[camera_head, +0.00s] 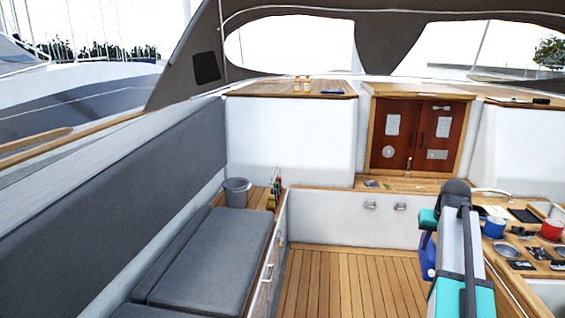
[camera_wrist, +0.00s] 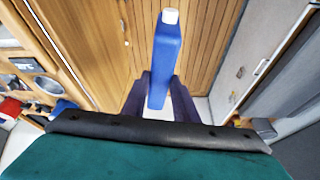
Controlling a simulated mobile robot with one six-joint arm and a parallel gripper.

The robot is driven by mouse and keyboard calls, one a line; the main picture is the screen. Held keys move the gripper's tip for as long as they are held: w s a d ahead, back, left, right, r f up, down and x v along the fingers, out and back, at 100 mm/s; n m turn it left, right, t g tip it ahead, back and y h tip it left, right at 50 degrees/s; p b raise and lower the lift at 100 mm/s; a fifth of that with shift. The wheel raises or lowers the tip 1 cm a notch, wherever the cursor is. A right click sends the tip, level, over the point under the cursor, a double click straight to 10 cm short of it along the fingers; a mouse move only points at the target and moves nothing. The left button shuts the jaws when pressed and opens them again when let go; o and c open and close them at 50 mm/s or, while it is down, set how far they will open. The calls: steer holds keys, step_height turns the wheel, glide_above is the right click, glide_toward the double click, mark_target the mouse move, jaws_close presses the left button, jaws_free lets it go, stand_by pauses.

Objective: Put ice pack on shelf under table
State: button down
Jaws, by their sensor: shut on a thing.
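The ice pack is a blue slab with a white cap (camera_wrist: 160,60). My gripper (camera_wrist: 160,95) is shut on it, with one dark finger on each side. In the head view the blue ice pack (camera_head: 427,258) shows partly, beside my arm and left of the table, above the plank floor. The wooden table (camera_head: 492,252) stands at the right of the head view, partly behind my arm. I cannot make out the shelf under it.
A blue mug (camera_head: 495,226), a red mug (camera_head: 552,230) and several small items stand on the table. A grey cushioned bench (camera_head: 210,265) runs along the left, with a grey bucket (camera_head: 236,192) at its far end. The plank floor (camera_head: 340,285) between is clear.

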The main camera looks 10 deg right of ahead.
steer(key=a+f+n+y+b, duration=0.1)
steer(key=a+f+n+b, duration=0.1)
steer(key=a, duration=1.7)
steer(key=a+f+n+b, duration=0.2)
steer(key=a+f+b, duration=0.2)
steer(key=a, duration=1.6)
steer(key=shift+w+f+n+t+y+b, duration=0.3)
steer(key=shift+w+y+b, duration=0.1)
steer(key=shift+b, duration=0.55)
steer(key=shift+f, duration=0.1)
steer(key=s+f, duration=0.5)
steer(key=f, duration=0.1)
steer(key=shift+a+f, duration=0.2)
steer(key=shift+f, duration=0.05)
steer(key=shift+s, duration=0.1)
steer(key=shift+s, duration=0.15)
